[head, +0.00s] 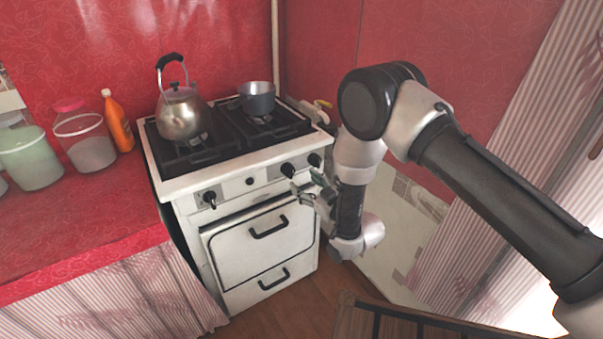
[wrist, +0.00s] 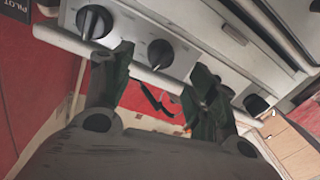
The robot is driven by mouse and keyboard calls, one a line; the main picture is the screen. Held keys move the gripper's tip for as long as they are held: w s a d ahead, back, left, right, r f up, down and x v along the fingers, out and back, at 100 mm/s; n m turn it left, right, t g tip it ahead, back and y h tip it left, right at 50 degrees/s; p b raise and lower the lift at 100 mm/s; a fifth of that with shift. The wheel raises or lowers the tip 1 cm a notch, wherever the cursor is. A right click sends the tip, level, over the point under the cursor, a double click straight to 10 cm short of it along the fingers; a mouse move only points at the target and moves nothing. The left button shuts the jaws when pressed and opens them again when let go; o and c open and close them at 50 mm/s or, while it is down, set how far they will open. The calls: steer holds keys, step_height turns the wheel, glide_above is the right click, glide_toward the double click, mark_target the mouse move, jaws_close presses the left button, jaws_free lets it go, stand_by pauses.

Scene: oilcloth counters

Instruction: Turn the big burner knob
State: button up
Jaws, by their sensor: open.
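The white stove (head: 250,225) has a row of dark knobs along its front panel. In the head view one knob (head: 210,198) is at the left and two more, a middle-right knob (head: 288,169) and a far-right knob (head: 314,159), are close together at the right. I cannot tell by any label which is the big burner knob. My gripper (head: 307,186) is open and empty in front of the two right knobs. In the wrist view my gripper (wrist: 161,62) has its fingers apart, with a dial-marked knob (wrist: 160,53) showing between the tips, not visibly touched.
A metal kettle (head: 181,113) and a small pot (head: 257,98) stand on the stovetop. Oven handles (head: 269,228) stick out below the knobs. An orange bottle (head: 117,121) and jars (head: 85,140) stand on the red counter (head: 75,225).

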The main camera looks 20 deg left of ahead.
mark_target(293, 174)
steer(key=x, duration=0.7)
steer(key=shift+a, duration=0.1)
steer(key=c, duration=1)
steer(key=shift+c, duration=0.2)
steer(key=shift+m, duration=0.4)
steer(key=shift+f+m, duration=0.1)
steer(key=shift+m, duration=2.4)
steer(key=o, duration=1)
steer(key=shift+t, duration=0.3)
